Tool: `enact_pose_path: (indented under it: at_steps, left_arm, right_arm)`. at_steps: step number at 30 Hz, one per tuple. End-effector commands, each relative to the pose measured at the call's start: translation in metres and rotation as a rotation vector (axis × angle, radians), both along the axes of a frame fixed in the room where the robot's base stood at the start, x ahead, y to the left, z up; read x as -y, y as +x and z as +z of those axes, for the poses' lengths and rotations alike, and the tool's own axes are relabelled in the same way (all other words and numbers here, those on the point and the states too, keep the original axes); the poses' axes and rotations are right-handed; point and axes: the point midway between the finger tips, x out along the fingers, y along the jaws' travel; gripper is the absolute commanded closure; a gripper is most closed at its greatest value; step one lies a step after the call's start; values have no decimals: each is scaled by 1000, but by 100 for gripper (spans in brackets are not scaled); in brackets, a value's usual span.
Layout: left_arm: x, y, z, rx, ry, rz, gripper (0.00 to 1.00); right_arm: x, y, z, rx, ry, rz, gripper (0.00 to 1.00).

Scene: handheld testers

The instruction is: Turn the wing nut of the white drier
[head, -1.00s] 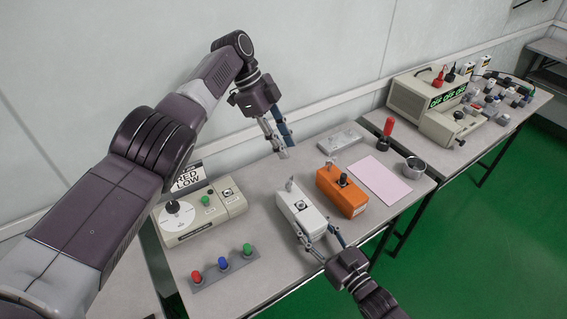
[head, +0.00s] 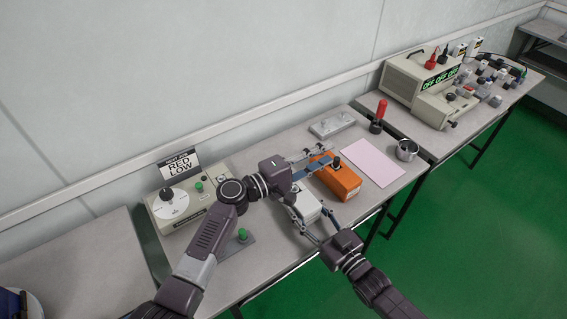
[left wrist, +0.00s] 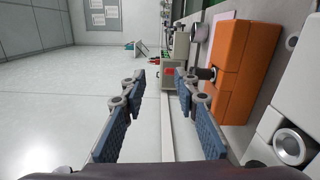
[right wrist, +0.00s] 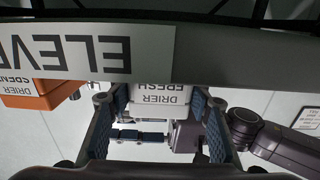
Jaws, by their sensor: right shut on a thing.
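My left gripper (head: 325,157) is open and empty, above the white drier and reaching toward the orange one. Its fingers stand apart in the left wrist view (left wrist: 160,88). The wing nut is hidden behind my left gripper in the head view.
The orange drier (head: 338,181) stands right beside the white one. A pink sheet (head: 372,163), a metal cup (head: 407,150) and a red-handled tool (head: 380,115) lie further right. A grey plate (head: 332,125) is at the back. A dial tester (head: 185,212) stands left.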

Motion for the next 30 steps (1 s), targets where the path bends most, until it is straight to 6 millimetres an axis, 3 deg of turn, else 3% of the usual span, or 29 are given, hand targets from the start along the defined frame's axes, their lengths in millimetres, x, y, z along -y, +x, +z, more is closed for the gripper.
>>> enact_pose_path:
  at_steps: [9,18,24,30]
  left_arm:
    - [-79,-48,-29,-564,-582,275,72]
    - [-139,-90,-44,-898,-1031,428,72]
    - [-150,-96,-46,-962,-1133,453,72]
    - [-140,-73,-45,-964,-1136,453,72]
  right_arm:
    - [0,0,0,-1,-2,0,77]
    - [0,0,0,0,-1,0,77]
    - [0,0,0,0,-1,0,77]
    - [0,0,0,1,-1,0,77]
